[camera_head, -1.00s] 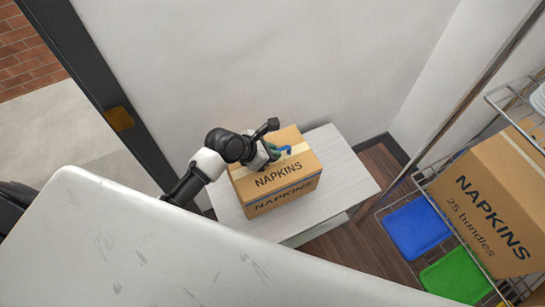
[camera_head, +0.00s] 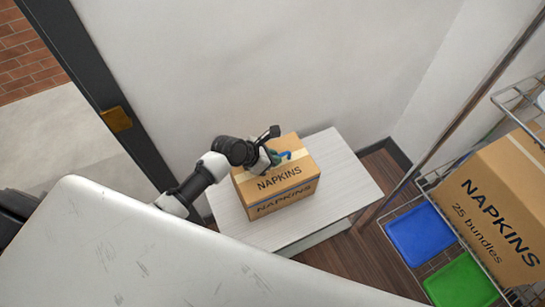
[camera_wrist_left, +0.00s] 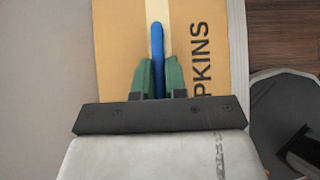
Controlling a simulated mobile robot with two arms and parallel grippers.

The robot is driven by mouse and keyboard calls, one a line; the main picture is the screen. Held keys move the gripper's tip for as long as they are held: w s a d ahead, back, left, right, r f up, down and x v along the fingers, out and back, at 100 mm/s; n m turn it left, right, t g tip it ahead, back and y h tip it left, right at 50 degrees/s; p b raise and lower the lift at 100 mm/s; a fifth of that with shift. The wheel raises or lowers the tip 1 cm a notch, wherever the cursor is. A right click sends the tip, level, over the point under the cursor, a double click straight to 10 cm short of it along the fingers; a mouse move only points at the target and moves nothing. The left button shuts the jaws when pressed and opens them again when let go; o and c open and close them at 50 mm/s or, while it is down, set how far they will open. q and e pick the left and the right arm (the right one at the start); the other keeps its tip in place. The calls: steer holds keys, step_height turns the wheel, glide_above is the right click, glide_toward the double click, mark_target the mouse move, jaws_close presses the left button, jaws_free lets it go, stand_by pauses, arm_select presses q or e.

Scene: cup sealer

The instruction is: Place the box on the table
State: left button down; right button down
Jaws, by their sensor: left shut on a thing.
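The cardboard box (camera_head: 293,176), marked NAPKINS, is upright over the left-middle of a small pale wood-topped table (camera_head: 347,183). It looks to be on or just above the tabletop; I cannot tell whether its underside touches. A blue handle (camera_head: 284,154) stands on its taped top. My left gripper (camera_head: 275,157) is shut on this handle from above. In the left wrist view, the green fingers (camera_wrist_left: 158,72) close around the blue handle (camera_wrist_left: 157,42), with the box top (camera_wrist_left: 120,30) below them. My right gripper is out of view.
A wire rack at the right holds another NAPKINS box (camera_head: 495,215), a blue tray (camera_head: 421,234) and a green tray (camera_head: 461,285). A white wall (camera_head: 270,70) stands behind the table. The tabletop right of the box is clear.

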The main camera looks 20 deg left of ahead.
arm_select(q)
steer(key=c, duration=1.2)
jaws_free()
steer(key=shift+o, duration=0.2)
steer(key=shift+r, duration=0.1)
steer(key=shift+s+a+r, duration=0.15)
steer(key=shift+r, duration=0.15)
steer(key=p+v, duration=0.2)
steer(key=v, duration=0.9)
steer(key=shift+p, duration=0.35)
steer(key=shift+s+r, duration=0.1)
steer(key=shift+a, duration=0.1)
